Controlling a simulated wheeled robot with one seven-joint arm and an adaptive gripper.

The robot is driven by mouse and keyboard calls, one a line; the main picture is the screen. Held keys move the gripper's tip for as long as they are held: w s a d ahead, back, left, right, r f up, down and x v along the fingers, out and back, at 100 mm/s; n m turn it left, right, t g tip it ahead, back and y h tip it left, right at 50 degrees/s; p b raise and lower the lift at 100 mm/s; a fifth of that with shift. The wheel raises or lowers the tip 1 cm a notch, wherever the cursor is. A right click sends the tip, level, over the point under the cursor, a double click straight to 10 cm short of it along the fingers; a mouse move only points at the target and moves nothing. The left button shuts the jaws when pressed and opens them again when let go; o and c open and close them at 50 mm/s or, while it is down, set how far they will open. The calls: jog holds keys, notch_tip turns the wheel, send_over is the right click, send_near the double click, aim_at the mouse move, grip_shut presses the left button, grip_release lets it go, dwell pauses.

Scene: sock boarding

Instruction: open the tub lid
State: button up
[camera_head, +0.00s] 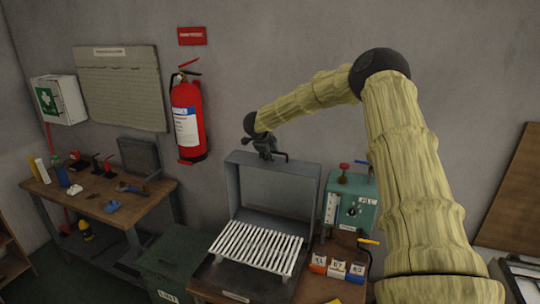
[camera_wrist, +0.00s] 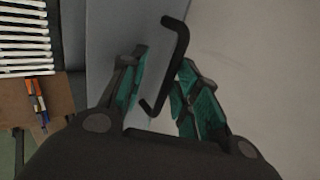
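The tub lid (camera_head: 276,184) is a grey panel with raised sides, standing upright behind a rack of white slats. My gripper (camera_head: 266,150) is at its top edge, beside a black bar handle. In the wrist view, my gripper (camera_wrist: 164,58) has its two green-padded fingers spread apart. The bent black handle (camera_wrist: 180,50) passes between them, and its lower end looks close to the left finger; I cannot tell if they touch. The grey lid surface (camera_wrist: 105,35) lies behind the left finger. The tub's inside is mostly hidden under the slats.
The white slatted rack (camera_head: 258,246) lies in front of the lid. A teal control box (camera_head: 350,204) with a red knob stands close on the right, with small coloured bins (camera_head: 337,269) before it. A dark green bin (camera_head: 170,256) and a workbench (camera_head: 100,200) are left.

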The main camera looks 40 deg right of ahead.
jog(key=v, duration=1)
jog(key=shift+s+r, duration=0.15)
jog(key=shift+r, duration=0.1)
jog(key=shift+a, duration=0.1)
